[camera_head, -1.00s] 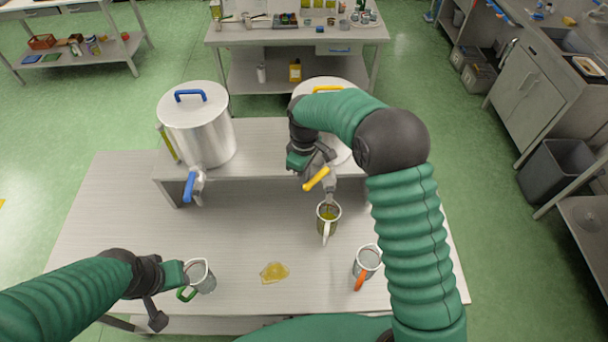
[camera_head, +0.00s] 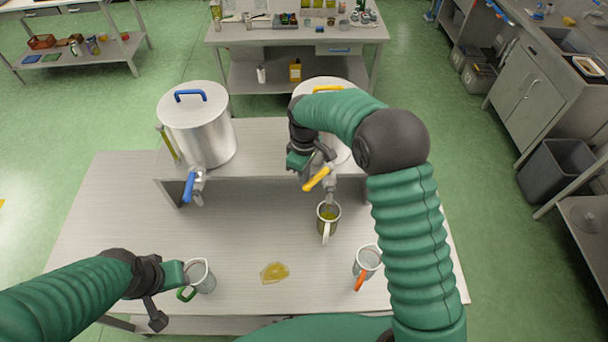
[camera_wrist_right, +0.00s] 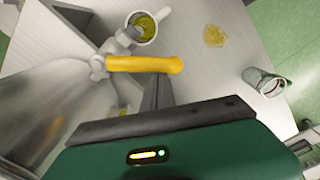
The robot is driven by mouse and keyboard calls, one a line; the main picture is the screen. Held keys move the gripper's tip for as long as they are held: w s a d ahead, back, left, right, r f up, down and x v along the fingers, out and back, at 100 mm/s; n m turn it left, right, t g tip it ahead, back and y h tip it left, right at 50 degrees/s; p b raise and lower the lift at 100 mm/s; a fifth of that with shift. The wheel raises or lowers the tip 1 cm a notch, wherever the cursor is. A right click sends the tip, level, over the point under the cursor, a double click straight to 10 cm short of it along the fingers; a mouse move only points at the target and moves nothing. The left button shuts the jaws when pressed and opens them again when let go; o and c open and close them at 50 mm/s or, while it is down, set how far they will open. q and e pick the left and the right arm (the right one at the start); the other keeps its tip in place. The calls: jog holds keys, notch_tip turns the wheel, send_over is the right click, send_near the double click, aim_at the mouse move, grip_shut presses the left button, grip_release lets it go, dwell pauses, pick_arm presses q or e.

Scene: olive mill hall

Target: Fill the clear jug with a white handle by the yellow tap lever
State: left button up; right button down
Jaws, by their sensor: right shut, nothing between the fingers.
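The clear jug with a white handle (camera_head: 327,226) stands upright under the right-hand pot's tap, with yellow-green oil in it; it also shows in the wrist view (camera_wrist_right: 146,28). The yellow tap lever (camera_head: 316,179) is turned sideways to the left; it crosses the middle of the wrist view (camera_wrist_right: 145,64). My right gripper (camera_head: 326,156) is shut and empty right by the lever; its fingertips (camera_wrist_right: 157,90) look close to it, contact unclear. My left gripper (camera_head: 166,298) is beside the green-handled jug (camera_head: 203,278); its jaws are unclear. My right arm hides part of the right-hand pot (camera_head: 338,152).
An orange-handled jug (camera_head: 367,262) stands at the right of the table. A yellow oil puddle (camera_head: 274,272) lies between the jugs. The left pot (camera_head: 197,128) has a blue tap lever (camera_head: 189,187).

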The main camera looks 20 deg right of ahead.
aim_at(312, 184)
jog(key=shift+s+d, duration=0.35)
jog(key=shift+s, duration=0.4)
jog(key=shift+s+d, duration=0.35)
jog(key=shift+s, duration=0.4)
dwell(6.5)
